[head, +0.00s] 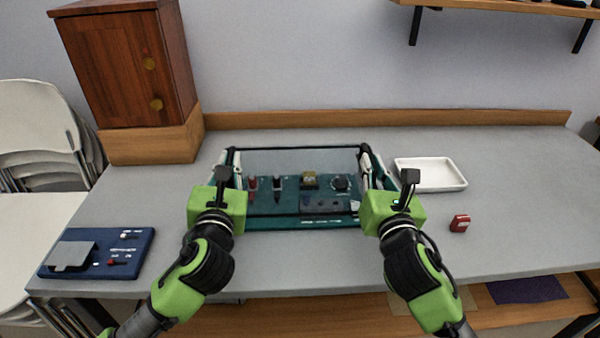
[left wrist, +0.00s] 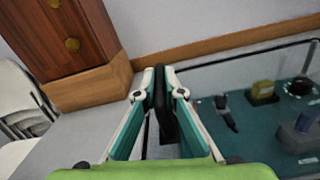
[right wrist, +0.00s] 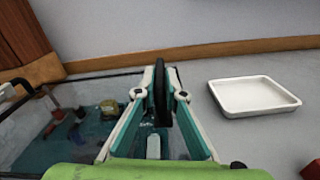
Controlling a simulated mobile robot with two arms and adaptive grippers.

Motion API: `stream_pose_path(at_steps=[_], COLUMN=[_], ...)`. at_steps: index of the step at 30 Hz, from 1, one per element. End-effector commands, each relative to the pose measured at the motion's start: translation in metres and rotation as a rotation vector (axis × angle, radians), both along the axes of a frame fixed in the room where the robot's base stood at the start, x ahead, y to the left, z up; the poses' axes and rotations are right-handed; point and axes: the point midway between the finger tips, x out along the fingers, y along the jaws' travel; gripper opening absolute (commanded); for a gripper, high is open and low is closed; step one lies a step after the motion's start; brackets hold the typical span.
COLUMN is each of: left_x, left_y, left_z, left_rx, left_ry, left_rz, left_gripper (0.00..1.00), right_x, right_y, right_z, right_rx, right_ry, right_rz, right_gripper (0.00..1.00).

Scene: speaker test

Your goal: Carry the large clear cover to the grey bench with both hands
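The large clear cover (head: 290,160), a see-through box with black edges, stands over a teal board (head: 290,224) with several small parts on the grey bench (head: 520,235). My left gripper (head: 231,156) is at the cover's left side. In the left wrist view its fingers (left wrist: 161,82) close on a black upright piece at that side. My right gripper (head: 366,154) is at the right side. In the right wrist view its fingers (right wrist: 160,82) close on a matching black piece. I cannot tell whether the cover's lower edge touches the board.
A white tray (head: 432,186) and a small red object (head: 460,223) are right of the cover. A blue panel (head: 135,262) lies at the bench's front left. A wooden cabinet (head: 120,70) stands at the back left. Bare bench lies far right.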

Motion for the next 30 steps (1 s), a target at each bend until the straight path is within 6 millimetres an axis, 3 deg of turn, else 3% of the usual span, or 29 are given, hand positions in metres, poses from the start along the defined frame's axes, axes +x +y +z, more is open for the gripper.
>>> stream_pose_path(at_steps=[11,24,30], left_x=[-0.001,-0.001,-0.001], left_y=[-0.001,-0.001,-0.001], left_z=[0.007,0.044,0.052], left_rx=[-0.001,-0.001,-0.001], left_ry=[-0.003,-0.002,-0.002], left_rz=[-0.003,-0.004,-0.002], left_gripper=[0.00,0.00,0.00], right_x=[0.001,0.001,0.001], right_y=[-0.002,-0.003,-0.003], right_z=[0.007,0.044,0.052], right_rx=[0.002,0.002,0.002], right_ry=[-0.001,-0.001,-0.001], right_rz=[-0.006,-0.008,-0.008], right_gripper=[0.00,0.00,0.00])
